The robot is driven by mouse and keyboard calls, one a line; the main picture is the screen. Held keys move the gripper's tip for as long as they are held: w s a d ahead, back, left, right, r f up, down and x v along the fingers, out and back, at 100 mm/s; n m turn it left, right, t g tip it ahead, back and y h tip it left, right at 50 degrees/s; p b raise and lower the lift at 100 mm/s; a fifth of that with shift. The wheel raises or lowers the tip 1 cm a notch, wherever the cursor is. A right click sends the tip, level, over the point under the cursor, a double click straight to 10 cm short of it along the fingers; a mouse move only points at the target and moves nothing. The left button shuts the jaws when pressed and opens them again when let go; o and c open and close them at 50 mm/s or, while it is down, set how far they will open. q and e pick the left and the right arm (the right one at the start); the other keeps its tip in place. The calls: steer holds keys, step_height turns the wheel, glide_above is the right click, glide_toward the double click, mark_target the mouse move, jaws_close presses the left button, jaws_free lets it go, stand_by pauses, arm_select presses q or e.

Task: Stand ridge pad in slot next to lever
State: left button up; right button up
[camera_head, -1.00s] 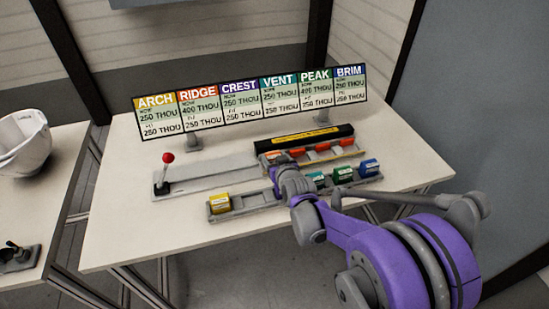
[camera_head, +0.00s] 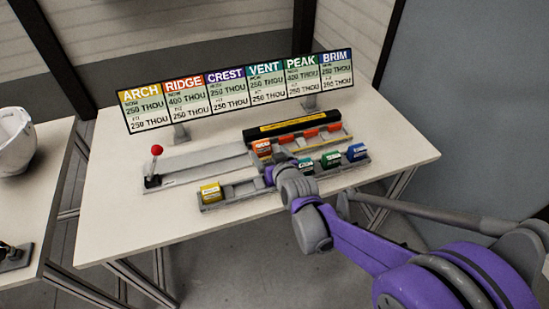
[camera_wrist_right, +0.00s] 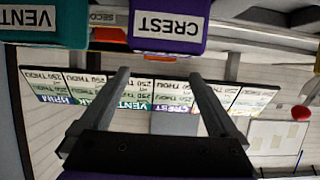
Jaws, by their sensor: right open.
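An orange-red pad (camera_head: 262,148) with a white label stands at the left end of the back rack; it matches the RIDGE colour on the sign, but I cannot read its label. The lever (camera_head: 154,165) with a red knob stands at the left end of a long grey slotted base (camera_head: 195,166). My right gripper (camera_head: 272,176) is over the front tray, partly hidden by its wrist. In the wrist view, its two fingers (camera_wrist_right: 158,73) are apart and empty, near the purple CREST pad (camera_wrist_right: 166,25). My left gripper is not in view.
The front tray (camera_head: 240,193) holds a yellow pad (camera_head: 210,192) at left, bare space beside it, and teal (camera_head: 305,165), green (camera_head: 331,158) and blue (camera_head: 357,152) pads at right. A sign board (camera_head: 237,90) stands behind. The right tabletop is clear.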

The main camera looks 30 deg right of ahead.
steer(key=v, duration=0.4)
steer(key=shift+s+r+p, duration=0.1)
steer(key=shift+s+p, duration=0.1)
steer(key=shift+p, duration=0.15)
steer(key=shift+s+a, duration=0.25)
steer(key=s+a+f+n+g+y, duration=0.1)
steer(key=s+a+f+g, duration=0.1)
steer(key=s+a, duration=0.2)
steer(key=s+a+f+n+g+y, duration=0.1)
steer(key=s+a+f+g, duration=0.1)
steer(key=s, duration=0.7)
steer(key=s+a+f+g+y, duration=0.1)
steer(key=s+a+f+g, duration=0.2)
steer(key=s+a, duration=0.3)
steer(key=shift+s+n+g, duration=0.35)
steer(key=shift+n+g, duration=0.05)
steer(key=shift+g, duration=0.2)
